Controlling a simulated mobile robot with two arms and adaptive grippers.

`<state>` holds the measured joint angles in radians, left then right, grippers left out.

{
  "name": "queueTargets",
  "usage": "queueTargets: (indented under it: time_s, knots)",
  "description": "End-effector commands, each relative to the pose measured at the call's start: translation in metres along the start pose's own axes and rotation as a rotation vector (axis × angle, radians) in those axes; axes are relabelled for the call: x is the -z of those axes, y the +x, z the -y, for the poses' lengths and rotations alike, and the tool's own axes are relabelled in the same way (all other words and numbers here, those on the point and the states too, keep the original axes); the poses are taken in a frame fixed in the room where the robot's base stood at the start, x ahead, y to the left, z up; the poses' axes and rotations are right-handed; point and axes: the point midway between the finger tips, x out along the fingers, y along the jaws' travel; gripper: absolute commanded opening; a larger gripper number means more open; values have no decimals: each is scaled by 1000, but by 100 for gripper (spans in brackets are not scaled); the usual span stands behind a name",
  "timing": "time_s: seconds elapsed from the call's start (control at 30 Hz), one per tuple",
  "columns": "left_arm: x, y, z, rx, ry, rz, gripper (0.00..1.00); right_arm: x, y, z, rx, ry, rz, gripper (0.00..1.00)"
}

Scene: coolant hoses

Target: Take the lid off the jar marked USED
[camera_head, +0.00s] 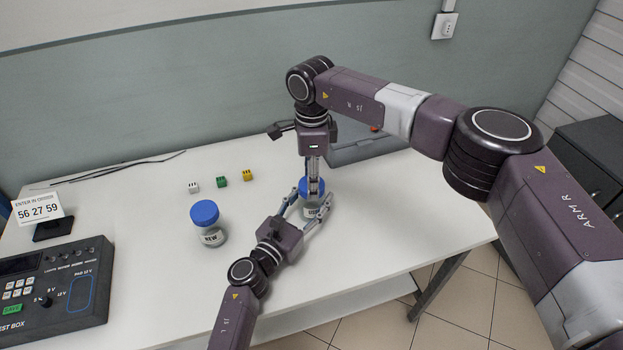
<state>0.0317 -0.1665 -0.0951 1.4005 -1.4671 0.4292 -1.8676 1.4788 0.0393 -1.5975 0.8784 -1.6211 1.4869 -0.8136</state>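A jar with a blue lid (303,187) stands on the table near the middle. Its label (311,212) is mostly hidden by my fingers, so its word cannot be read. My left gripper (312,205) reaches in from the front with one finger on each side of this jar's body, seemingly closed on it. My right gripper (313,188) points straight down from above, with a finger in front of the lid. Its other finger is hidden, so its grip is unclear. A second jar (213,236) with a blue lid, marked NEW, stands upright to the left, apart from both grippers.
Small white (194,187), green (221,182) and yellow (247,175) blocks lie behind the jars. A test box (55,295) and a number card (38,209) are at the left. A grey case (365,150) sits behind my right gripper. The table's right part is clear.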

Motion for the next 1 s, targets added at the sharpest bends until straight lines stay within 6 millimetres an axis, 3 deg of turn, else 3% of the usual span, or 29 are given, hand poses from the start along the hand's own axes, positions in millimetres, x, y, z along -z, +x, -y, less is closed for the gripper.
queueTargets:
  time_s: [0.7, 0.87, 1.0]
  knots:
    - [1, 0, 0, 0, 0, -2, 0, 0, -1, 0, 0, -1225, -1, 15]
    - [1, 0, 0, 0, 0, -2, 0, 0, -1, 0, -1, -1395, -1, 15]
    - [1, 0, 0, 0, 0, -2, 0, 0, -1, 0, -1, -1406, -1, 15]
